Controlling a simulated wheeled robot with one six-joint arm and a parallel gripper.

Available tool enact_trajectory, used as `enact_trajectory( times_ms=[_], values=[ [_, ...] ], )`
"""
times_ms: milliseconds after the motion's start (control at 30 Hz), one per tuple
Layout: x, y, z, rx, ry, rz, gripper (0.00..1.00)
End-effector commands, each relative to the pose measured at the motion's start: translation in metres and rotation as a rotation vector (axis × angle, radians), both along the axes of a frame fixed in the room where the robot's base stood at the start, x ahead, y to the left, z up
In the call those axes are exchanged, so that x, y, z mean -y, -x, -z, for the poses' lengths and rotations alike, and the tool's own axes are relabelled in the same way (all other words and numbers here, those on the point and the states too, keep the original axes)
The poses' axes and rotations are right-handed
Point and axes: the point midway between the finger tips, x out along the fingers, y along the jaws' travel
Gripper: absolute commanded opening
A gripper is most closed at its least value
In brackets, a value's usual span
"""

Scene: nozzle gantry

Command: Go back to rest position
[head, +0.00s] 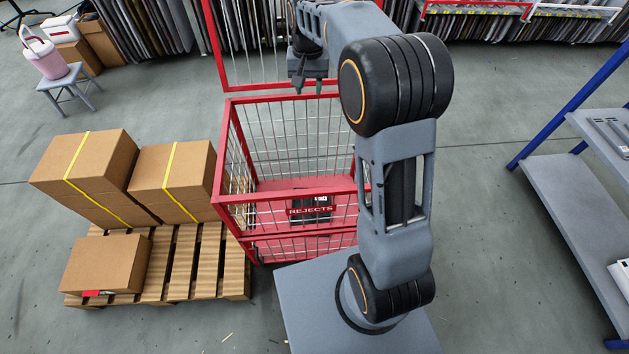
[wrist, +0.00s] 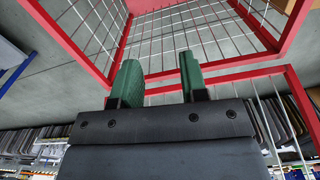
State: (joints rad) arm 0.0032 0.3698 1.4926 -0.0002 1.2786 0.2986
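My gripper (head: 307,88) hangs from my raised arm over the far part of the red wire cage (head: 232,101) in the head view. In the wrist view, the two green fingers of my gripper (wrist: 158,80) stand apart with nothing between them. The cage's red frame (wrist: 185,72) and wire mesh fill much of that view behind the fingers. A dark object (head: 312,212) lies low in the cage, partly hidden by the front bar with the REJECTS label.
A wooden pallet (head: 208,262) with several cardboard boxes (head: 95,170) stands left of the cage. A grey shelf unit with blue posts (head: 575,185) is at the right. A stool (head: 68,82) holds a pink container (head: 43,55). Open floor lies between cage and shelf.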

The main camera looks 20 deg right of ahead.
Motion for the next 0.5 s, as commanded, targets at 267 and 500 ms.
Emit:
enact_trajectory(
  times_ms=[267, 500],
  values=[
    [0.0, 0.0, 0.0, 0.0, 0.0, 0.0, 0.4],
    [0.0, 0.013, 0.027, -0.002, -0.001, -0.096, 0.4]
  ],
)
